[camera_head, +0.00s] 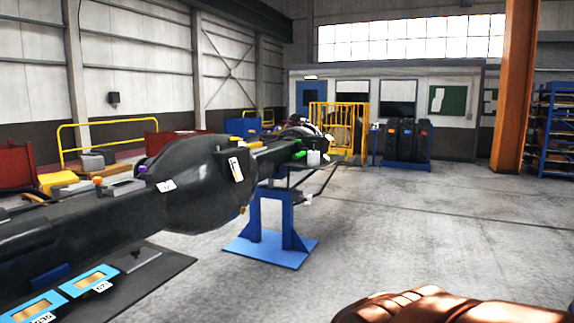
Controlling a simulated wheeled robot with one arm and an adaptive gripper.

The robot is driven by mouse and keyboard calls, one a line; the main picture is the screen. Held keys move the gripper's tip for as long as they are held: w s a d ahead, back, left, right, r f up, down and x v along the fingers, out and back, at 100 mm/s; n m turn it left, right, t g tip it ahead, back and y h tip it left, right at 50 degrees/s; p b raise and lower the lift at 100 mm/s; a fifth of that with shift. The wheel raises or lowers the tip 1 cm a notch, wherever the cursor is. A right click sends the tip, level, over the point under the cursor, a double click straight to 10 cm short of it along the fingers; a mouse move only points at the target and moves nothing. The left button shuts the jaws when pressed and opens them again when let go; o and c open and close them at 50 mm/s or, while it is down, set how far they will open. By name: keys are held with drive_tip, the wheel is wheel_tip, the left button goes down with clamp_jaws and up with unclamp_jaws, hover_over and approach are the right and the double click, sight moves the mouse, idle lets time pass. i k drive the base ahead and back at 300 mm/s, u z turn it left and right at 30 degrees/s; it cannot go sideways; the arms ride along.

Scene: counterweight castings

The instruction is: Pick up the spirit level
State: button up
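I cannot make out a spirit level for certain in the head view. A yellow block-like thing (243,127) shows just behind the large black axle-like casting (195,185), too small to identify. Another yellow thing (58,181) lies at the far left behind the casting's near arm. My gripper is not in view.
The casting fills the left side; a blue stand (270,250) is under its far part. Light-blue framed trays (90,281) lie on a dark surface (150,275) at lower left. A brown ridged object (430,305) is at bottom right. Floor at centre right is clear.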

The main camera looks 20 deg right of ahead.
sight(253, 145)
drive_tip(key=z, duration=0.55)
drive_tip(key=i, duration=1.35)
drive_tip(key=z, duration=0.45)
drive_tip(key=i, duration=1.85)
drive_tip(key=u, duration=0.65)
drive_tip(key=i, duration=0.8)
drive_tip(key=z, duration=1.1)
drive_tip(key=i, duration=4.15)
